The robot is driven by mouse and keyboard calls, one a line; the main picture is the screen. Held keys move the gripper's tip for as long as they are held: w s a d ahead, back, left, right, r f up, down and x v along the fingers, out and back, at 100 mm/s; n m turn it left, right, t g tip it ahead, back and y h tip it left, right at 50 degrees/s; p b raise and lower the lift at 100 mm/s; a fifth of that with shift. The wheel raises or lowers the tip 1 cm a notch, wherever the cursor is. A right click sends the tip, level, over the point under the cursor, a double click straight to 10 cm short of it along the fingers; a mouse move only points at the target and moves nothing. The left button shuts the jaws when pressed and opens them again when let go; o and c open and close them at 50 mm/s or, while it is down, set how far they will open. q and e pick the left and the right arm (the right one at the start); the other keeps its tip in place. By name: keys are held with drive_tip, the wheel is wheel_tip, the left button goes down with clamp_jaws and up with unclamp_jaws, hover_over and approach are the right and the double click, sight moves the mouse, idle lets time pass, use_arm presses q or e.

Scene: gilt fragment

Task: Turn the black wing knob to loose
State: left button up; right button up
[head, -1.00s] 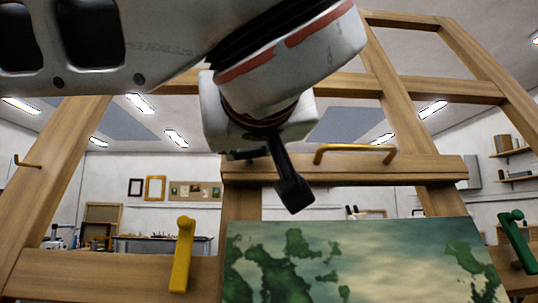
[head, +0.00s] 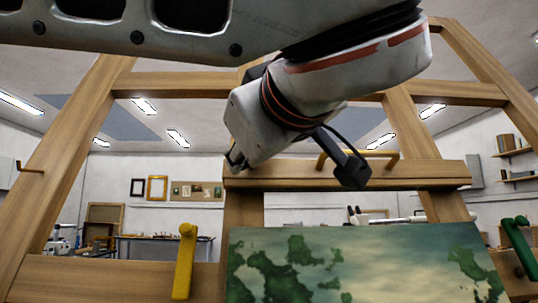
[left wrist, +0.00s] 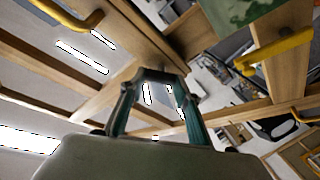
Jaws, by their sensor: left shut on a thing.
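My left gripper (head: 236,162) is at the left end of the easel's upper crossbar (head: 430,173), its tips close against the wood. In the left wrist view its two fingers (left wrist: 161,78) converge and are shut on a small dark piece (left wrist: 160,73), which appears to be the black wing knob. The fingers hide most of it, so its angle cannot be told. In the head view the knob is hidden behind the gripper. My right gripper is in neither view.
A yellow handle (head: 358,157) sits on the crossbar. A yellow lever (head: 184,262) is on the lower rail and a green lever (head: 519,246) at the right. A green painted canvas (head: 360,265) stands below the crossbar. Wooden easel posts (head: 75,160) frame the space.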

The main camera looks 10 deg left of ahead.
use_arm(q)
drive_tip(key=shift+f, duration=0.1)
drive_tip(key=o, duration=1.1)
drive_tip(key=shift+w+a, duration=0.1)
drive_tip(key=shift+w, duration=0.05)
drive_tip(key=shift+o, duration=0.2)
wheel_tip(320, 180, up, 10)
